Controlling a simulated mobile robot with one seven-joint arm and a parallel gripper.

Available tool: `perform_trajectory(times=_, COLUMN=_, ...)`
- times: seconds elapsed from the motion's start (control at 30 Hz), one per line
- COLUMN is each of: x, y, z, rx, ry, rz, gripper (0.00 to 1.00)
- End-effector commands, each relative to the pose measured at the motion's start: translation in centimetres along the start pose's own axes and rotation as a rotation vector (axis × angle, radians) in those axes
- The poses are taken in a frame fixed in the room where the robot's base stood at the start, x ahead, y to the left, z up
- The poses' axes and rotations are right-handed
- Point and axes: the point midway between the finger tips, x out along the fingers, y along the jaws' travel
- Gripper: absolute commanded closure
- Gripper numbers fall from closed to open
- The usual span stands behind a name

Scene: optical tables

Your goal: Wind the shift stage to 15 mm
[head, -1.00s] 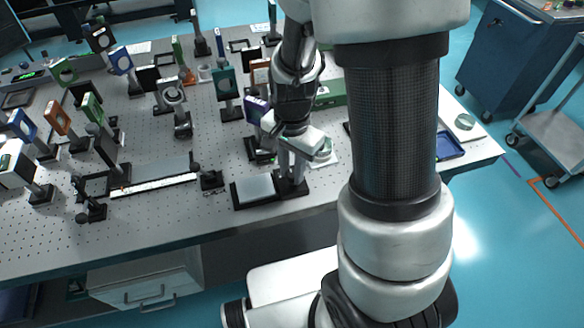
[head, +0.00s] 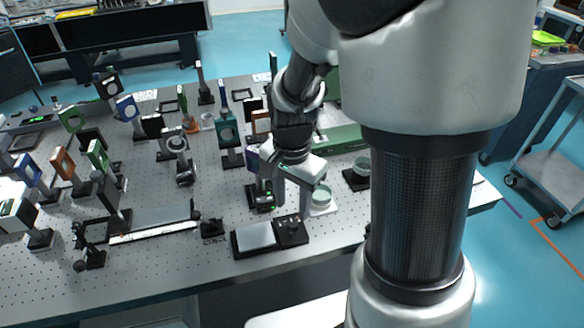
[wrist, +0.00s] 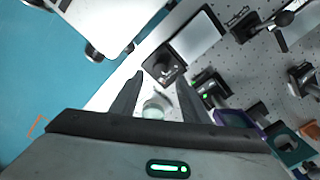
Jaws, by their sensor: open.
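A low black stage with a pale grey plate (head: 256,236) lies near the table's front edge, with a dark round knob (head: 291,228) on its right end. In the wrist view the knob (wrist: 165,66) shows just beyond the fingertips, beside the plate (wrist: 198,38). My gripper (head: 291,212) points down above the knob. Its two fingers (wrist: 160,82) are apart with nothing held between them, and the knob appears clear of them. No scale reading on this stage is legible.
A longer rail with a white strip (head: 153,232) lies left of the stage. Several post-mounted optics stand behind and left. A purple-framed mount (head: 254,160) is close behind my gripper, and a pale green disc (head: 321,195) is at its right.

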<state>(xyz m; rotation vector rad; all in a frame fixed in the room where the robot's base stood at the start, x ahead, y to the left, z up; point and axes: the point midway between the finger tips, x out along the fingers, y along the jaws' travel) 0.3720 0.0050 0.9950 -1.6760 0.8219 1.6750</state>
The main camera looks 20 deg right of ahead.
Motion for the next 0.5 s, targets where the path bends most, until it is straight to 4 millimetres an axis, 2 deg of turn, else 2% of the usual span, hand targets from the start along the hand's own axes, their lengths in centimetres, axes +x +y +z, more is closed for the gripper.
perform_trajectory(times=0.03, x=-1.7, y=-0.2, z=-0.1, rx=-0.001, ry=0.003, rz=-0.006, gripper=0.58)
perform_trajectory(times=0.2, x=-5.8, y=-0.1, z=-0.1, rx=0.000, ry=0.004, rz=-0.006, gripper=0.58)
perform_trajectory(times=0.4, x=-9.4, y=-0.1, z=-0.1, rx=0.001, ry=0.002, rz=-0.004, gripper=0.58)
perform_trajectory(times=0.5, x=-10.5, y=-0.1, z=0.0, rx=0.000, ry=0.001, rz=-0.002, gripper=0.58)
